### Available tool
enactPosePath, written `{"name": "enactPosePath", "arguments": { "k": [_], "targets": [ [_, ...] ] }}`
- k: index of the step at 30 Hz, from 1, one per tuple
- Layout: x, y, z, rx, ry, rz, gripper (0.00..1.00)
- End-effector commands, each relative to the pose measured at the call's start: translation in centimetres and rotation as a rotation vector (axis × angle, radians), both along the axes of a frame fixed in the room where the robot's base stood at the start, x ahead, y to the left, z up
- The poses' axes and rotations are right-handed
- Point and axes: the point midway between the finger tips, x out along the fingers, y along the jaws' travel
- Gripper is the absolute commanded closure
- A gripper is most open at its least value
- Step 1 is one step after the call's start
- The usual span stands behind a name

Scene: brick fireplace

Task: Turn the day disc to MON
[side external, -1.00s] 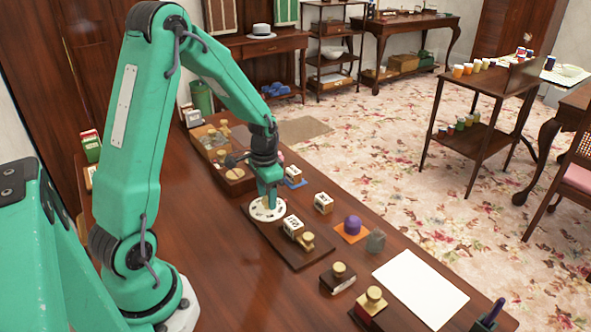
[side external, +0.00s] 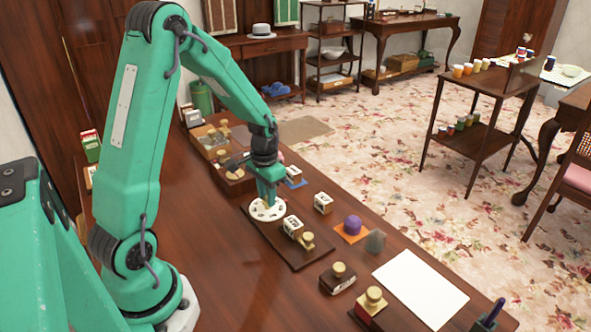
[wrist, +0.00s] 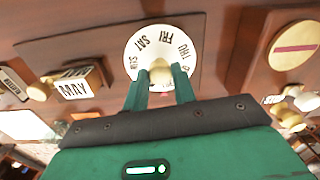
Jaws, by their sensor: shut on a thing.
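The white day disc (side external: 258,214) lies flat on a dark wooden board (side external: 311,260). It also shows in the wrist view (wrist: 141,62), with SAT, FRI and THU readable around its far edge. Other words on it are partly hidden by my fingers. My gripper (side external: 268,196) points down over the disc's middle and is shut on its pale brass knob (wrist: 160,70). In the wrist view my fingers stand on either side of the knob. A cube block reading MAY (wrist: 73,90) sits beside the disc on the board.
A stamp with a brass knob (side external: 339,270) stands on the table near the board. A purple object (side external: 352,225) rests on an orange square, and white paper (side external: 421,287) lies beyond. A wooden tray (side external: 208,142) is behind my gripper. The table left of the board is clear.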

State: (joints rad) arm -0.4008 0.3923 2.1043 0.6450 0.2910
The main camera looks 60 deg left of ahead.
Motion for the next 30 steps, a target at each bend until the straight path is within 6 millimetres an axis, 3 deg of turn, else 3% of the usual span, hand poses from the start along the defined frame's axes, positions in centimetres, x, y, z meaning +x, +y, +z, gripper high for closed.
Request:
{"name": "enactPosePath", "arguments": {
  "k": [18,30],
  "targets": [
    [0.01,0.00,0.07,0.000,0.000,0.522,0.96],
    [0.02,0.00,0.08,0.000,0.000,0.683,0.96]
  ]
}}
